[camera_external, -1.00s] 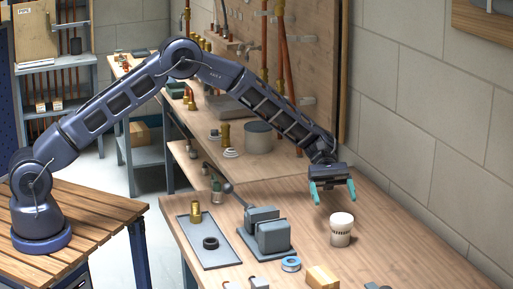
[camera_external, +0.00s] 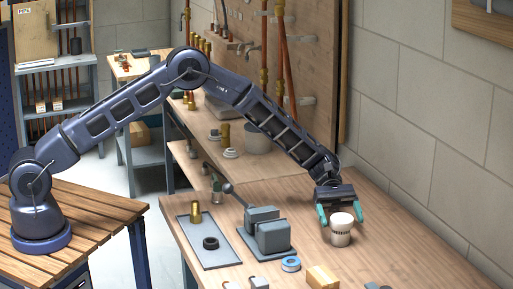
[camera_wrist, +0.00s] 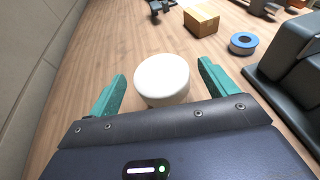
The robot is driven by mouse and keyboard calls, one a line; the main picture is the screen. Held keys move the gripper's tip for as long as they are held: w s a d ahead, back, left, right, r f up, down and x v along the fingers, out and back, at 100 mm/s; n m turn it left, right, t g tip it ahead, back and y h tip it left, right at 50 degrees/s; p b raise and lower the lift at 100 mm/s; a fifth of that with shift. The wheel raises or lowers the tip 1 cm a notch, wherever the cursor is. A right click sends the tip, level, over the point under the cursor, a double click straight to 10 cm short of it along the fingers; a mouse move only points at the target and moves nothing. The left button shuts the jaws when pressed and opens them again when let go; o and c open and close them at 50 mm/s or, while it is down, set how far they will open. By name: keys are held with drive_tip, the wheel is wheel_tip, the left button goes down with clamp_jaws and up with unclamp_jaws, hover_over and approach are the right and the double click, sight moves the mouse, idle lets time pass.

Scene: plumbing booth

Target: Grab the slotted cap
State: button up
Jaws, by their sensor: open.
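The slotted cap (camera_external: 341,231) is a white, round-topped piece with dark slots around its lower side. It stands upright on the wooden bench at the right. In the wrist view its smooth white top (camera_wrist: 162,78) lies between the two teal fingers, and its slots are hidden. My gripper (camera_external: 341,217) is open and points down at the cap, with one finger on each side. The wrist view shows a gap between the cap and each finger of my gripper (camera_wrist: 162,72). Nothing is held.
A dark grey vise-like block (camera_external: 269,238) stands left of the cap. A blue tape roll (camera_external: 291,264) and a cardboard box (camera_external: 322,278) lie nearer the front. A grey tray (camera_external: 222,255) holds a brass fitting and black ring. The bench right of the cap is clear.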

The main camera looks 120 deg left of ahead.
sight(345, 228)
drive_tip(key=x, duration=0.3)
drive_tip(key=shift+d, duration=0.2)
drive_tip(key=c, duration=1.1)
